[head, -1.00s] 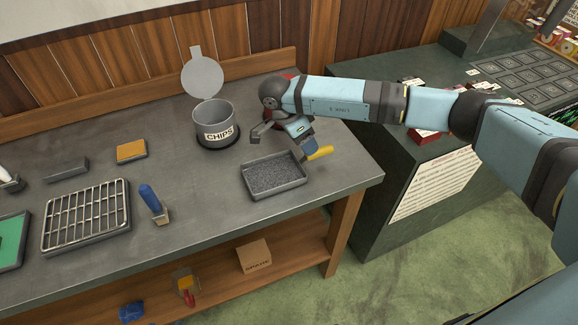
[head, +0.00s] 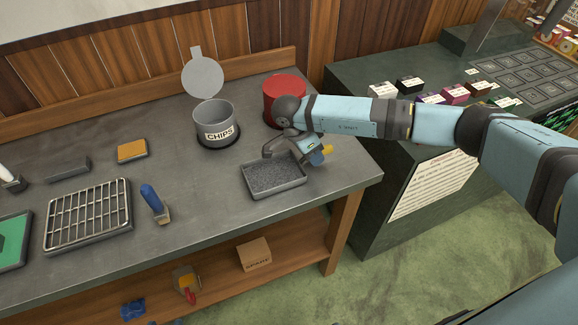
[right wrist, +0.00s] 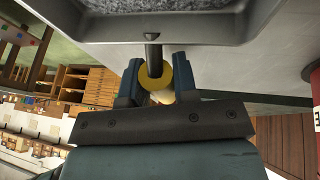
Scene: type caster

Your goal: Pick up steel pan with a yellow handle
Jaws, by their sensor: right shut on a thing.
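The steel pan (head: 262,190) is a grey rectangular tray filled with dark grey granules, near the right end of the workbench in the head view. Its yellow handle (head: 327,149) shows in part beside my right gripper (head: 317,157). In the right wrist view the pan (right wrist: 215,35) fills the top, and its dark stem leads to the yellow handle (right wrist: 154,76) between the two blue fingers. My right gripper (right wrist: 157,84) is shut on the handle. The pan appears to rest on the bench. My left gripper is not in view.
A CHIPS can (head: 213,125) with a raised lid stands behind the pan, and a red canister (head: 284,100) stands behind my right wrist. A wire rack (head: 88,215), a blue-handled tool (head: 154,203) and an orange block (head: 131,151) lie to the left. The bench front is clear.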

